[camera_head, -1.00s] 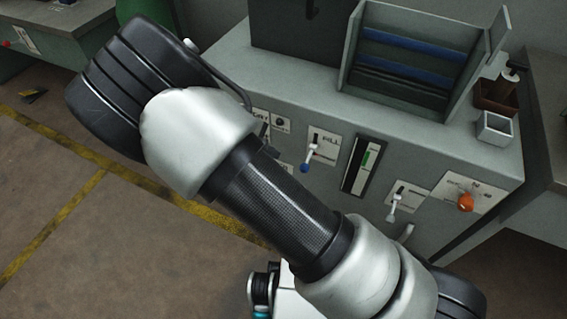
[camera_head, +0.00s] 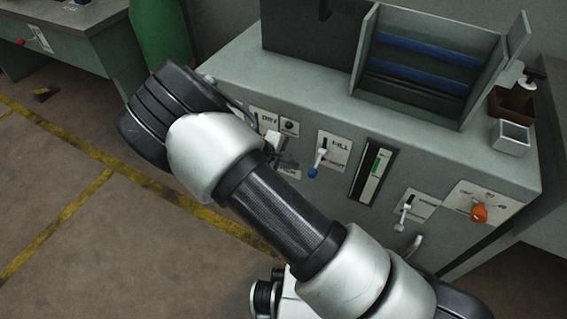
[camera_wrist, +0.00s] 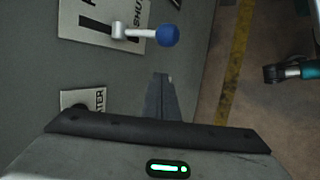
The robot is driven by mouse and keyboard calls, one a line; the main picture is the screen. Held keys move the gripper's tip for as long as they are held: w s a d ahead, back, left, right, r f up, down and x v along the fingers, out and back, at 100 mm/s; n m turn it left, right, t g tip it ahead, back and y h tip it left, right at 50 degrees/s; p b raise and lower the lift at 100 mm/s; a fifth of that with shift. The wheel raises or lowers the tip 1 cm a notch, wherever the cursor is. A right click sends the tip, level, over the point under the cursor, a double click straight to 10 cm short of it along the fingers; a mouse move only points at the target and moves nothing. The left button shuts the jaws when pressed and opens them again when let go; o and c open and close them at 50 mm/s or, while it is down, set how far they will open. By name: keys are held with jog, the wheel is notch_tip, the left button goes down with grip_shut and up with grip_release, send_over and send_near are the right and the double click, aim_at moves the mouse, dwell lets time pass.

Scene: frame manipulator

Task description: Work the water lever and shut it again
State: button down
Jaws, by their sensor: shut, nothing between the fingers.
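The water lever, a white arm with a blue ball end (camera_head: 313,172), stands on a white plate (camera_head: 336,148) marked FILL and SHUT on the grey cabinet's front. Its arm sits at the SHUT end of the slot. In the wrist view the blue ball (camera_wrist: 168,36) is above my fingertips and apart from them. My gripper (camera_wrist: 161,80) is shut and empty, beside a small plate (camera_wrist: 80,101) whose label ends in TER. In the head view my gripper (camera_head: 289,163) is small and dark, just left of the lever, and partly hidden by my arm.
Right of the lever are a gauge with a green bar (camera_head: 374,168), a white lever (camera_head: 404,214) and an orange knob (camera_head: 479,213). A DRY plate (camera_head: 268,121) is at left. An open bin (camera_head: 415,65) stands on the cabinet.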

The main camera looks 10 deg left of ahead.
aim_at(313, 173)
jog(key=shift+s+d+r, duration=0.15)
jog(key=shift+s+d, duration=0.3)
jog(key=shift+d, duration=0.4)
jog(key=shift+s+d+r, duration=0.15)
jog(key=shift+s+d, duration=0.25)
jog(key=shift+d, duration=0.45)
jog(key=shift+r, duration=0.1)
